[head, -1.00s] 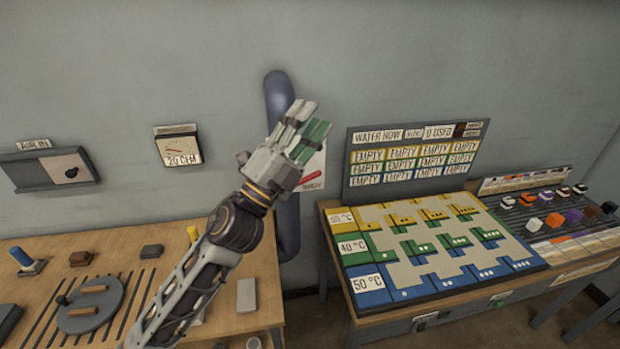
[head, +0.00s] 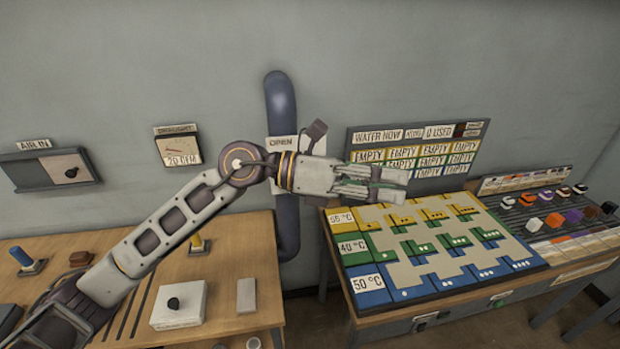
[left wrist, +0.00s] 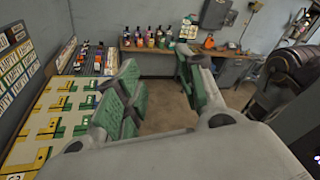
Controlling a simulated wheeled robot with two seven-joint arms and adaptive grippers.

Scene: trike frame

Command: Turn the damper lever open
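The dark blue damper pipe (head: 280,100) runs vertically on the back wall. A white plate with an OPEN label (head: 283,143) is on it. The draught gauge (head: 179,150) left of the pipe reads 20 CFM. My right gripper is not in view.
A wooden table (head: 240,259) with a white knob box (head: 180,303) lies below left. A colored board (head: 435,240) marked with temperatures stands at right under the water sign (head: 376,135). The AIR IN panel (head: 48,168) is on the wall at left.

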